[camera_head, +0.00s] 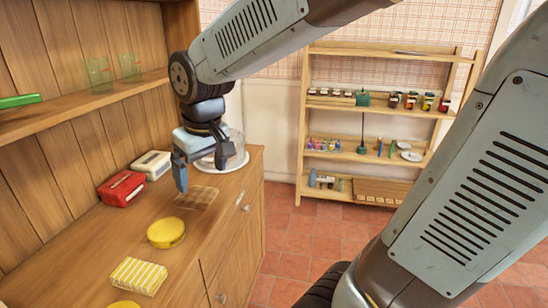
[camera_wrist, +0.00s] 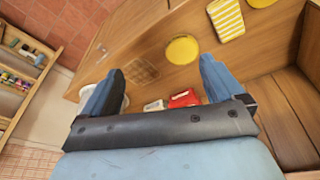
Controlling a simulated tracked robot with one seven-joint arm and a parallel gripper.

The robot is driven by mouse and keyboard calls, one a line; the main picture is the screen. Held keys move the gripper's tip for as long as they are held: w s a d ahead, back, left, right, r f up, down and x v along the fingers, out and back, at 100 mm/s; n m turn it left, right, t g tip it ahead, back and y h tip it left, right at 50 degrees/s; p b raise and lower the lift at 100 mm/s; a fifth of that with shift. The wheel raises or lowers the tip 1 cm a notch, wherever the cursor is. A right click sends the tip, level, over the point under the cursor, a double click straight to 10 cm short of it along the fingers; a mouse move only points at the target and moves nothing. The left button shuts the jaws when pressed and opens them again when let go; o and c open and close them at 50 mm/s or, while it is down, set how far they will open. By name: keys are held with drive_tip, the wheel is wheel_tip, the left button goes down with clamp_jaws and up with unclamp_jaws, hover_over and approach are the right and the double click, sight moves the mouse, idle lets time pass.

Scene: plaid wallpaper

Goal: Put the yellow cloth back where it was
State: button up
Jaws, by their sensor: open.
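The yellow cloth (camera_head: 138,276), striped with white, lies flat on the wooden counter at the lower left of the head view. It also shows at the top of the wrist view (camera_wrist: 227,18). My gripper (camera_head: 182,172) is above the counter's far part, well beyond the cloth, with its jaws apart. In the wrist view the two blue fingers (camera_wrist: 160,84) are spread wide with nothing held between them.
A round yellow object (camera_head: 166,233) lies between the cloth and my gripper. A red box (camera_head: 122,188) and a cream box (camera_head: 153,165) stand by the back panel. A brown grid-like mat (camera_head: 197,198) lies near the counter's front edge. An open shelf (camera_head: 380,118) stands across the room.

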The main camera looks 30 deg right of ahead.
drive_tip(key=s+d+r+m+t, duration=0.2)
drive_tip(key=s+d+r+m, duration=0.2)
drive_tip(key=s+d, duration=0.5)
drive_tip(key=d, duration=0.3)
drive_tip(key=shift+s+m+t+h, duration=0.15)
drive_tip(key=shift+m+t+h, duration=0.15)
drive_tip(key=shift+t+h, duration=0.1)
idle(0.7)
